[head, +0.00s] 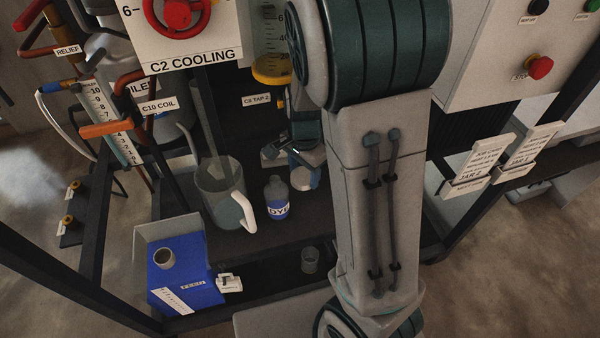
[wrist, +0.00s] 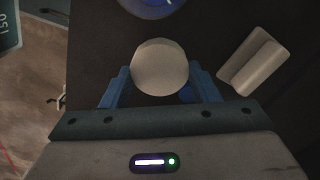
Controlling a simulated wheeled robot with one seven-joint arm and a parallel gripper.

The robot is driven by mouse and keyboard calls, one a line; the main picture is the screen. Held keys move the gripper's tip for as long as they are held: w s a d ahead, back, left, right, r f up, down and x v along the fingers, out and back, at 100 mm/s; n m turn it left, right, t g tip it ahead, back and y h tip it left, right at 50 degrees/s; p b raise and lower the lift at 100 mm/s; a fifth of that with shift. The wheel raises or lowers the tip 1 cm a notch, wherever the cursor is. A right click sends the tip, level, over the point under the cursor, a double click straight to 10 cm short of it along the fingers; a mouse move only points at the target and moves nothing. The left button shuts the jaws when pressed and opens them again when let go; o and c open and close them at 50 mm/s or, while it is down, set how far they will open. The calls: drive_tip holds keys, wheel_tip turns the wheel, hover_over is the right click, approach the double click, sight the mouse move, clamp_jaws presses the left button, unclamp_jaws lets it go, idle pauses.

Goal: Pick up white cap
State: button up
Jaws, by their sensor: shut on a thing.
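The white cap (wrist: 160,67) is a round, pale disc seen from above in the wrist view. It sits between the two blue fingers of my gripper (wrist: 160,88), which are shut on it. In the head view my gripper (head: 305,168) is partly hidden by my arm, and the white cap (head: 301,179) shows at its fingers. It is just right of a bottle with a blue label (head: 277,198). I cannot tell whether the cap touches the dark shelf below.
A grey jug (head: 218,190) with a white handle stands left of the bottle. A blue box (head: 185,280) is at the front left, and a small dark cup (head: 310,261) at the front. A pale block-like thing (wrist: 253,62) lies right of the cap. Pipes and panels crowd the back.

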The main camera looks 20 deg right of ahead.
drive_tip(key=s+d+r+p, duration=0.2)
drive_tip(key=s+d+r, duration=0.3)
drive_tip(key=s, duration=0.3)
drive_tip(key=shift+s+d+r, duration=0.3)
drive_tip(key=shift+s+r, duration=0.05)
drive_tip(key=shift+r, duration=0.2)
wheel_tip(320, 180, up, 5)
drive_tip(key=p, duration=0.5)
drive_tip(key=shift+w, duration=0.1)
